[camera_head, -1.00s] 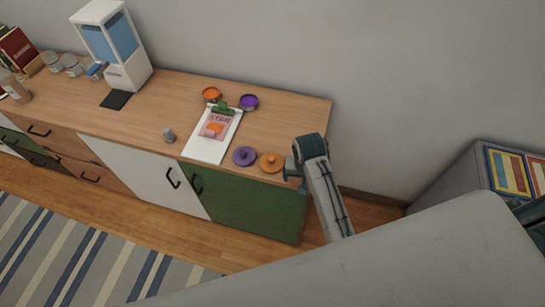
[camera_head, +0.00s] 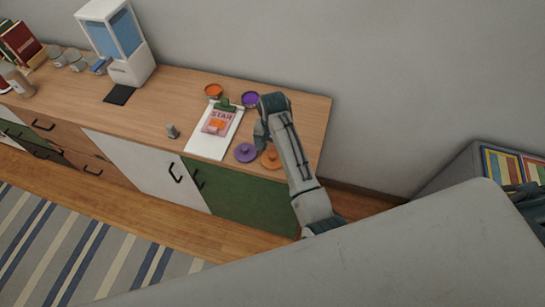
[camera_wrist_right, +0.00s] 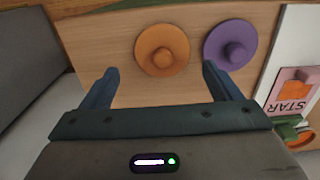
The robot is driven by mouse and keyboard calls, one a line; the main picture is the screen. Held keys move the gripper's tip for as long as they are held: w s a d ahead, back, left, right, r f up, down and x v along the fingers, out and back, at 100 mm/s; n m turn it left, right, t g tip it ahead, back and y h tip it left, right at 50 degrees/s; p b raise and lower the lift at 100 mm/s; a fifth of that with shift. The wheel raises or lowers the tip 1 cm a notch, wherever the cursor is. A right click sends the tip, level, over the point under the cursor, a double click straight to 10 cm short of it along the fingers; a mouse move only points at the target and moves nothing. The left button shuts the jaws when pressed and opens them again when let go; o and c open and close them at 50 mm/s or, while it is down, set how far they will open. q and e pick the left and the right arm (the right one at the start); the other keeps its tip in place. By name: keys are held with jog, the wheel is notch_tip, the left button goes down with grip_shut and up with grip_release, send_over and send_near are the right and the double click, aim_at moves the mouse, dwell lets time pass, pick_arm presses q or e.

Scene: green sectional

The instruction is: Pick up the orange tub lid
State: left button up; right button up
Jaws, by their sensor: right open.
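The orange tub lid (camera_head: 270,158) lies flat on the wooden cabinet top near its front right edge, partly hidden by my right arm in the head view. It is a round disc with a central knob, and it shows whole in the right wrist view (camera_wrist_right: 162,50). My right gripper (camera_head: 260,135) is over the cabinet top; in the right wrist view its fingers (camera_wrist_right: 158,82) are spread and empty, with the lid beyond and between them. My left gripper is not in view.
A purple lid (camera_head: 245,152) lies close beside the orange one. A white clipboard (camera_head: 205,145) with a STAR card lies left of it. An orange tub (camera_head: 213,91) and a purple tub (camera_head: 250,99) stand behind. The cabinet's right end (camera_head: 318,125) is bare.

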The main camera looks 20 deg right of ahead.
aim_at(273, 155)
jog(key=shift+f, duration=0.35)
jog(key=shift+w+f+p, duration=0.1)
jog(key=shift+f+p, duration=0.45)
jog(key=f+p, duration=0.1)
jog(key=f, duration=0.2)
jog(key=shift+w+f, duration=0.1)
jog(key=shift+w, duration=0.1)
jog(key=shift+f, duration=0.55)
jog(key=c, duration=0.7)
